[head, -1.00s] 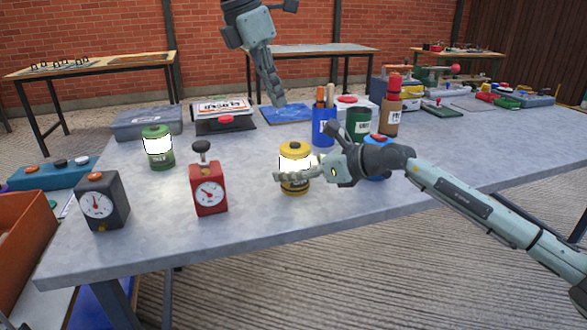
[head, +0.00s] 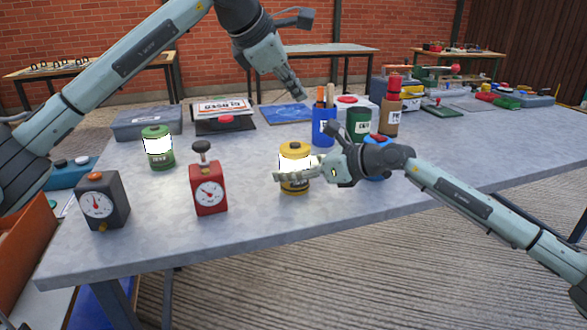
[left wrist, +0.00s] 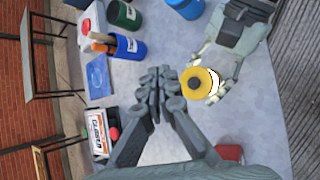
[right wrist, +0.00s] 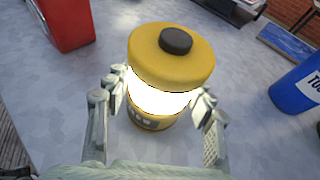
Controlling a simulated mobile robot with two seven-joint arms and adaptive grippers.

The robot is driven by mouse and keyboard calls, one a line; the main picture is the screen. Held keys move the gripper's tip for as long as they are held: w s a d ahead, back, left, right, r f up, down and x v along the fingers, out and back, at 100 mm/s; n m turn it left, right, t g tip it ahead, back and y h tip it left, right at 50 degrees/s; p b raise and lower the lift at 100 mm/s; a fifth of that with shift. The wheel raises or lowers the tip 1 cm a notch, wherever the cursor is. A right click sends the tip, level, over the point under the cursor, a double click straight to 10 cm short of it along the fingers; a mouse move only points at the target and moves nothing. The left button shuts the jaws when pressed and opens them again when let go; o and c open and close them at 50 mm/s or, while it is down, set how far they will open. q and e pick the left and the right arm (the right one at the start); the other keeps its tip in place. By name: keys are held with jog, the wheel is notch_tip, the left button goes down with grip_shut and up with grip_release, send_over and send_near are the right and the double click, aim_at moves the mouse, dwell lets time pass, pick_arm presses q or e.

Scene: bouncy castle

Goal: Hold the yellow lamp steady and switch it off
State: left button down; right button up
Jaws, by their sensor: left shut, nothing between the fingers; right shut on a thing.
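The yellow lamp (head: 295,184) stands upright on the grey table, its band glowing white. It has a dark round button on its yellow top, clear in the right wrist view (right wrist: 171,52). My right gripper (head: 296,174) is shut around the lamp's middle from the right, with one finger on each side in the right wrist view (right wrist: 160,98). My left gripper (head: 298,96) is shut and empty in the air, above and behind the lamp. In the left wrist view its closed fingertips (left wrist: 160,74) appear left of the lamp (left wrist: 197,83).
A green lit lamp (head: 158,158), a red gauge box (head: 208,190) and a dark gauge box (head: 103,205) stand to the left. A blue tool cup (head: 323,128), a green can (head: 358,124) and a blue container (head: 376,172) stand behind and right. The table in front is clear.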

aim_at(293, 145)
pick_arm(q)
jog(key=shift+w+a+f, duration=0.1)
jog(key=shift+a+f, duration=0.05)
jog(key=shift+f, duration=1.9)
jog(key=shift+w+a+f, duration=0.1)
jog(key=shift+a+f, duration=0.05)
jog(key=shift+f, duration=1.9)
jog(key=shift+f, duration=0.1)
jog(key=shift+f, duration=0.35)
jog(key=shift+r, duration=0.45)
